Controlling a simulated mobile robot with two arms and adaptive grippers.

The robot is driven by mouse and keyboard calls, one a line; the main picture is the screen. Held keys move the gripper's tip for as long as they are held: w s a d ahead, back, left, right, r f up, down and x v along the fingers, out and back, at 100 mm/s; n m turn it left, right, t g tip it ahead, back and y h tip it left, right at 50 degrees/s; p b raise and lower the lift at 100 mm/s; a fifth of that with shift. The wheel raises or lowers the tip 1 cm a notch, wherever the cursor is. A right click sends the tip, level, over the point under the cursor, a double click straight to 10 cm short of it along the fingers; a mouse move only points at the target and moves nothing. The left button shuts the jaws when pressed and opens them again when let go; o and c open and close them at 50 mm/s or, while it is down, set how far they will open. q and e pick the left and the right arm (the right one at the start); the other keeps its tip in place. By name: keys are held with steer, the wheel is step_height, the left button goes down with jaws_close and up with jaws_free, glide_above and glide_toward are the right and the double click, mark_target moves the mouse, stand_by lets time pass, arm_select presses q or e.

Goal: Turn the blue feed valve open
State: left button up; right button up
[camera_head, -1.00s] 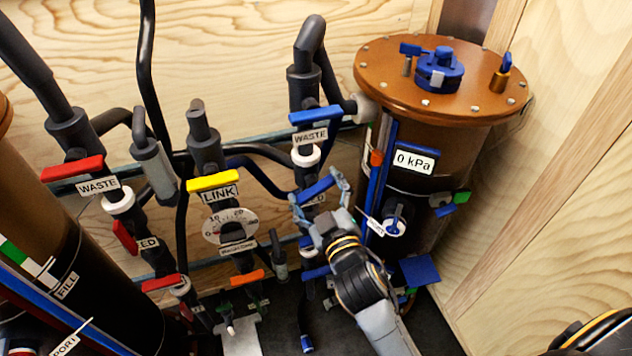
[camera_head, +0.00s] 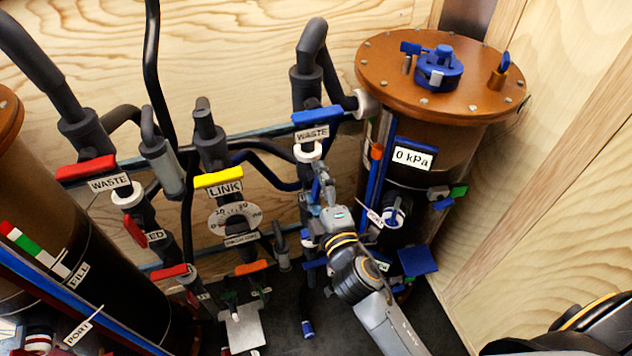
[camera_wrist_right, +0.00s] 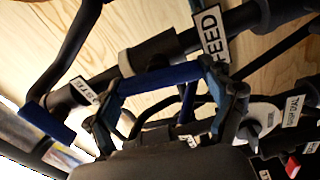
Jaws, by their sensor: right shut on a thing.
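The blue feed valve handle (camera_wrist_right: 160,79) lies across the jaws of my right gripper (camera_wrist_right: 165,92) in the right wrist view, with a finger at each end. The FEED label (camera_wrist_right: 211,34) is beside it on the dark pipe. In the head view my right gripper (camera_head: 322,183) is at this valve, below the blue waste handle (camera_head: 318,115), and is seen nearly edge-on. The gripper hides most of the feed handle there. My left gripper is not in view.
The brown filter tank (camera_head: 440,80) with a 0 kPa display (camera_head: 413,157) stands close right of my gripper. The yellow link handle (camera_head: 218,179) and red waste handle (camera_head: 87,168) are to the left. Black pipes crowd the space around the valve.

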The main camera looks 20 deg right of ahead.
steer(key=shift+n, duration=0.8)
steer(key=o, duration=1)
steer(key=shift+o, duration=0.2)
steer(key=s, duration=0.7)
steer(key=shift+s, duration=0.2)
steer(key=shift+d, duration=0.1)
